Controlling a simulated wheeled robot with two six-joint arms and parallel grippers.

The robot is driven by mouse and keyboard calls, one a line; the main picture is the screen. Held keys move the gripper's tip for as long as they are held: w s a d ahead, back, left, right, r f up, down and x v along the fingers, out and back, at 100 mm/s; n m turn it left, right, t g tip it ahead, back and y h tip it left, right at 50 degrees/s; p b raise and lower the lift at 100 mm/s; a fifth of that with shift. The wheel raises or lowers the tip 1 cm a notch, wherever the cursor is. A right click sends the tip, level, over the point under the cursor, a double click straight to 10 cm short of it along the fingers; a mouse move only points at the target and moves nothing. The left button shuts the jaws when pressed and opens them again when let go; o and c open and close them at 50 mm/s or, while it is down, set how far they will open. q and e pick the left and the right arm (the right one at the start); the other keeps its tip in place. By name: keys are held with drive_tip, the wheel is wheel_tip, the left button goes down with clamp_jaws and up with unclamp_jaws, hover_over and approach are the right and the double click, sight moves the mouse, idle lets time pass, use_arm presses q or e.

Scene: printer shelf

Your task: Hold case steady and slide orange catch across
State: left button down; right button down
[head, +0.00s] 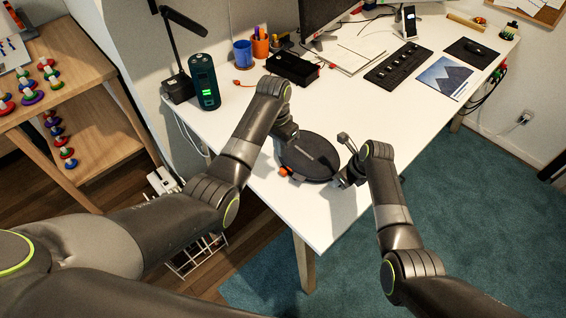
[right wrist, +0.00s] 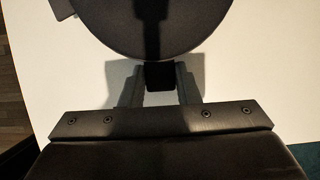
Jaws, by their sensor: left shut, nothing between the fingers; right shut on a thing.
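A round, flat dark case (head: 312,156) lies on the white table near its front edge. The orange catch (head: 284,171) shows at the case's lower left rim in the head view. My left gripper (head: 281,150) is shut and empty at the case's left side, above the catch; its fingertips are mostly hidden. My right gripper (head: 344,181) is at the case's right rim. In the right wrist view, its fingers (right wrist: 159,88) are shut on a short black tab (right wrist: 160,76) at the edge of the case (right wrist: 152,25). The catch cannot be made out there.
A dark green cylinder (head: 204,82) with a lit display and a black lamp (head: 180,50) stand at the table's left. A black box (head: 292,67), a keyboard (head: 398,64) and a picture sheet (head: 445,77) lie farther back. The table right of the case is clear.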

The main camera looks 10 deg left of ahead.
sight(283, 172)
use_arm(q)
drive_tip(key=w+a+m+h, duration=0.2)
drive_tip(key=a+h, duration=0.4)
drive_tip(key=a, duration=0.6)
drive_tip(key=shift+w+f+t+h, duration=0.3)
drive_tip(key=shift+w+f+t, duration=0.1)
drive_tip(key=shift+f, duration=0.05)
drive_tip(key=x, duration=0.8)
drive_tip(key=shift+w+d+f, duration=0.1)
drive_tip(key=shift+d+f, duration=0.15)
drive_tip(key=shift+f, duration=0.05)
drive_tip(key=shift+d+f, duration=0.35)
drive_tip(key=shift+f, duration=0.1)
drive_tip(key=shift+s+d+f, duration=0.15)
drive_tip(key=shift+s+d, duration=0.6)
drive_tip(key=shift+d, duration=0.15)
drive_tip(key=shift+s+d, duration=0.5)
drive_tip(key=shift+d, duration=0.2)
